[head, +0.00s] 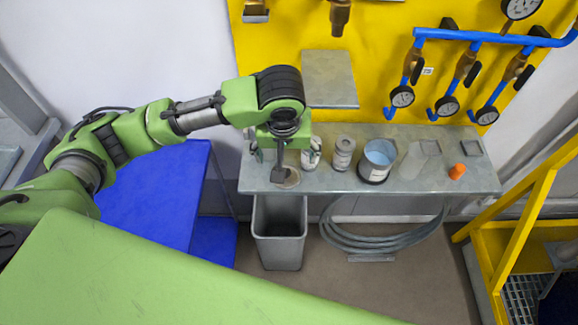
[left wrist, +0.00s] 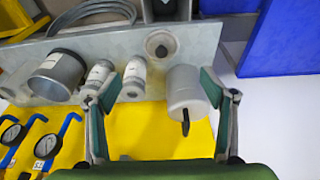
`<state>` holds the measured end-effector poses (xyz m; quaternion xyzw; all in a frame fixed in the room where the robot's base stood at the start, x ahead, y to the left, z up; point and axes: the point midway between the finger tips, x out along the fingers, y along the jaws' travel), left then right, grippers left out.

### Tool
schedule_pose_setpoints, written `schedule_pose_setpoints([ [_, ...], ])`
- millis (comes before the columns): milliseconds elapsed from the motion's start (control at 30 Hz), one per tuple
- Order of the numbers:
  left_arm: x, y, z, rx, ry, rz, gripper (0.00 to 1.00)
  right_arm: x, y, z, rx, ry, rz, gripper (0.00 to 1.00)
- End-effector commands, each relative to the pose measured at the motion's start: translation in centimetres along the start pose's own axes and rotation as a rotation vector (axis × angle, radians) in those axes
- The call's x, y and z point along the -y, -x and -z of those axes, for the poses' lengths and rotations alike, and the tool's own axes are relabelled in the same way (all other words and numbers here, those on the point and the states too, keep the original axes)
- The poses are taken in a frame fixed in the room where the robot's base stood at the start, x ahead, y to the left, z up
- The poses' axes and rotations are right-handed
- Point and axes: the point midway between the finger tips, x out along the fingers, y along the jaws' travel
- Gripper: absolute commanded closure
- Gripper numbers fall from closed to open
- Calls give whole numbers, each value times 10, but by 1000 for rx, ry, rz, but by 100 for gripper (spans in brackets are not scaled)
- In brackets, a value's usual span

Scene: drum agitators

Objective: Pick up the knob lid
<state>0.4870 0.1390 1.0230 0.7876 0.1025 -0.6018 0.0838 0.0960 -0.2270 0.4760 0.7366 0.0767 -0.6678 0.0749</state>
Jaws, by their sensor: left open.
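The knob lid (left wrist: 160,44) is a pale round disc with a dark knob on top. It lies flat on the grey shelf near its front edge. In the head view the lid (head: 292,179) is partly hidden by my left gripper (head: 279,163), which hangs above the shelf's left end. In the left wrist view my left gripper (left wrist: 162,92) is open with its fingers wide apart. The lid shows beyond the fingertips, with nothing held. A pale translucent jar (left wrist: 187,90) with a dark handle shows between the fingers, near the right one. My right gripper is not in view.
Two labelled canisters (head: 343,154) (head: 312,153) and a metal pot (head: 377,160) stand to the right on the shelf (head: 400,184). An orange item (head: 457,172) lies further right. A grey bin (head: 279,232) stands below the front edge. Yellow panel with blue pipes (head: 480,37) is behind.

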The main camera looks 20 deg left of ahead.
Motion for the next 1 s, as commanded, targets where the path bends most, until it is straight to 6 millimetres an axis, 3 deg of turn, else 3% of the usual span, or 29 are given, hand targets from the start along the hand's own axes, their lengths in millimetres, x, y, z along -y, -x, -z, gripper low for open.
schedule_pose_setpoints([
  [133, 6, -9, 2, 1, 14, 19, 24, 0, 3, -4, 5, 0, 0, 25],
  [500, 5, -74, 3, -2, 13, 16, 24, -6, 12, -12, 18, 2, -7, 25],
  [767, 4, -91, 3, -2, 11, 16, 24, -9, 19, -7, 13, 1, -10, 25],
  [1000, 3, -123, 4, -2, 12, 15, 24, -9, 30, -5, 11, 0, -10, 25],
])
